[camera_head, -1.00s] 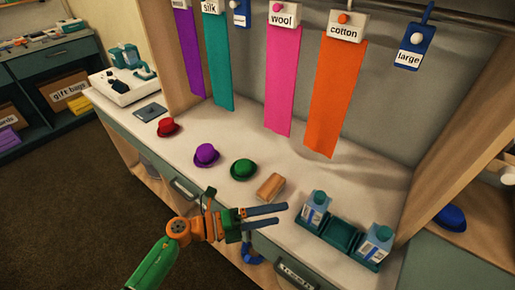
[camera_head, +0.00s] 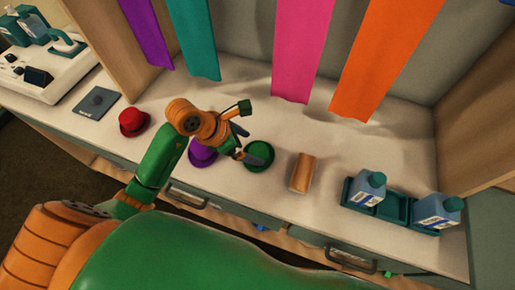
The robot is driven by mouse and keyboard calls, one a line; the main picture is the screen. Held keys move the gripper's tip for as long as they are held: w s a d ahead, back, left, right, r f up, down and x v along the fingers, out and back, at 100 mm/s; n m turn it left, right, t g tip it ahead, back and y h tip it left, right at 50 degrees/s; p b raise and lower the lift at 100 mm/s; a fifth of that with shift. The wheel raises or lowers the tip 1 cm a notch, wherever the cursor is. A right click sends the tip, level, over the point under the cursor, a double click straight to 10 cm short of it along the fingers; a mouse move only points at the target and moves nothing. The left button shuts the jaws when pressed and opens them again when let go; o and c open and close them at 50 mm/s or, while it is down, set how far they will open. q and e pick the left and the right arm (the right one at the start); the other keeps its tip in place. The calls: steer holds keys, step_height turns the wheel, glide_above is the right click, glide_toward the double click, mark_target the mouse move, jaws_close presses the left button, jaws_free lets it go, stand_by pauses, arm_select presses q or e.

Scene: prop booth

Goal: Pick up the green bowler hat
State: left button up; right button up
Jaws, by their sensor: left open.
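The green bowler hat (camera_head: 261,152) sits brim down on the pale counter, between a purple hat and a tan block. My left gripper (camera_head: 252,157) is over the left side of the green hat, its jaws apart and grey fingers pointing right and down. Part of the hat's left brim is hidden behind the fingers. I cannot tell whether the fingers touch the hat. The purple hat (camera_head: 201,154) is partly covered by my left wrist. A red hat (camera_head: 133,121) stands farther left. My right gripper is not in view.
The tan block (camera_head: 303,172) lies just right of the green hat. A teal tray (camera_head: 396,211) with two blue-and-white cartons (camera_head: 367,189) is farther right. Purple, teal, pink and orange cloth strips (camera_head: 301,50) hang behind. Drawer handles (camera_head: 184,196) line the front edge.

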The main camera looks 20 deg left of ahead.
mark_target(258, 150)
arm_select(q)
steer(key=x, duration=0.3)
steer(key=shift+d+f, duration=0.1)
steer(key=shift+w+f, duration=0.2)
steer(key=shift+f, duration=0.1)
steer(key=c, duration=1.3)
steer(key=shift+r, duration=0.15)
steer(key=shift+c, duration=0.2)
